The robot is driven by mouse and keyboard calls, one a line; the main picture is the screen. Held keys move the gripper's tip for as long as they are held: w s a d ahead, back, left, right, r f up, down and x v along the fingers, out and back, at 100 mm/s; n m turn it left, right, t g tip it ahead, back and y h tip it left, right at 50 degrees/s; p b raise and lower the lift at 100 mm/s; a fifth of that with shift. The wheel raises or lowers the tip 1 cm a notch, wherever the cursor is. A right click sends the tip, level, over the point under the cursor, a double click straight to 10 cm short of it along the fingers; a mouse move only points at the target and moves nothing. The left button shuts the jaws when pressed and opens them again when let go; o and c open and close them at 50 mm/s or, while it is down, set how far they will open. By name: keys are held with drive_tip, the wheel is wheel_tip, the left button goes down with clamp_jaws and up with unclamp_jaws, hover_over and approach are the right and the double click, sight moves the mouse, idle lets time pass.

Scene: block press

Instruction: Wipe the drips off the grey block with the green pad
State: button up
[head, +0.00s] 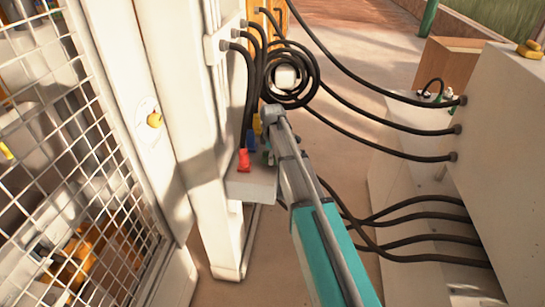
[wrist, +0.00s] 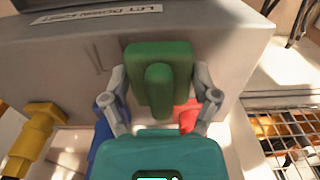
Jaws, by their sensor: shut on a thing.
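The grey block (head: 252,186) sticks out from the white post in the head view. Its grey face (wrist: 70,70) fills much of the upper wrist view, with faint dark streaks (wrist: 98,62) left of the pad. My gripper (wrist: 160,88) is shut on the green pad (wrist: 160,55) by its upright grip, and the pad is in front of the face. I cannot tell whether they touch. The pad hides the face behind it. In the head view my arm mostly hides the gripper and pad.
Red (head: 243,160), blue (head: 251,141) and yellow (head: 257,124) handles are at the block, close to my gripper. A yellow handle (wrist: 34,138) is at the left in the wrist view. Black hoses (head: 290,75) loop above; a mesh guard (head: 70,150) stands left.

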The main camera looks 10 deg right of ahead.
drive_tip(key=shift+r+p, duration=1.9)
drive_tip(key=shift+r, duration=0.3)
drive_tip(key=shift+r+p, duration=1.5)
drive_tip(key=shift+f, duration=0.15)
drive_tip(key=shift+f+b, duration=0.45)
drive_tip(key=shift+b, duration=0.15)
